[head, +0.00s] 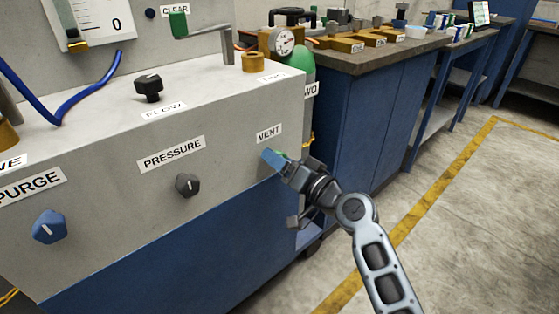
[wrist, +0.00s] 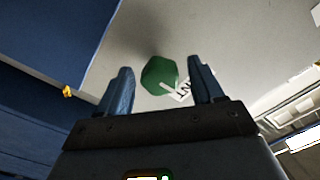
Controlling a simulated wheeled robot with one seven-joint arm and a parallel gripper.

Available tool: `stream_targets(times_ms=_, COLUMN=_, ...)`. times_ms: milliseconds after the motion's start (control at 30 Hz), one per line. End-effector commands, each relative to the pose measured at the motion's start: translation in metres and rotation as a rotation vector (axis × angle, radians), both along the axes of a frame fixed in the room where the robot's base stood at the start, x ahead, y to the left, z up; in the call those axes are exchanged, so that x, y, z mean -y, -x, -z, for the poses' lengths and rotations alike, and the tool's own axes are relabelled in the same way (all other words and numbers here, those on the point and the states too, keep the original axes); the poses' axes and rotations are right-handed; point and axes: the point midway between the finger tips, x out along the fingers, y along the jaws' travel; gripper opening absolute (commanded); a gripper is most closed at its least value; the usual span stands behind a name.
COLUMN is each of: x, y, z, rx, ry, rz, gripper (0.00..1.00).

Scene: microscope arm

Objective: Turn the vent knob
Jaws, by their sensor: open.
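My gripper reaches the panel from the right with blue fingertips. In the wrist view my gripper (wrist: 160,90) is open and holds nothing. I cannot tell whether a finger touches the knob.
The grey panel (head: 110,185) also carries a dark pressure knob (head: 187,185), a blue purge knob (head: 49,227) and a black flow knob (head: 149,87) on top. A blue cabinet bench (head: 350,125) stands behind to the right. The floor (head: 480,230) at right is clear.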

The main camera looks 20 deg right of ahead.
Motion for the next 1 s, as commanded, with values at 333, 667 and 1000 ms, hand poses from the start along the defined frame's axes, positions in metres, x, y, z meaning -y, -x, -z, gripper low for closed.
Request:
stream_targets(times_ms=333, x=-0.0023, y=-0.008, z=0.0, rx=0.0, ry=0.0, rz=0.001, gripper=0.67)
stream_targets(times_ms=667, x=-0.0023, y=-0.0078, z=0.0001, rx=0.0, ry=0.0, rz=0.001, gripper=0.4)
stream_targets(times_ms=1000, x=-0.0022, y=-0.0077, z=0.0003, rx=0.0, ry=-0.001, rz=0.001, gripper=0.11)
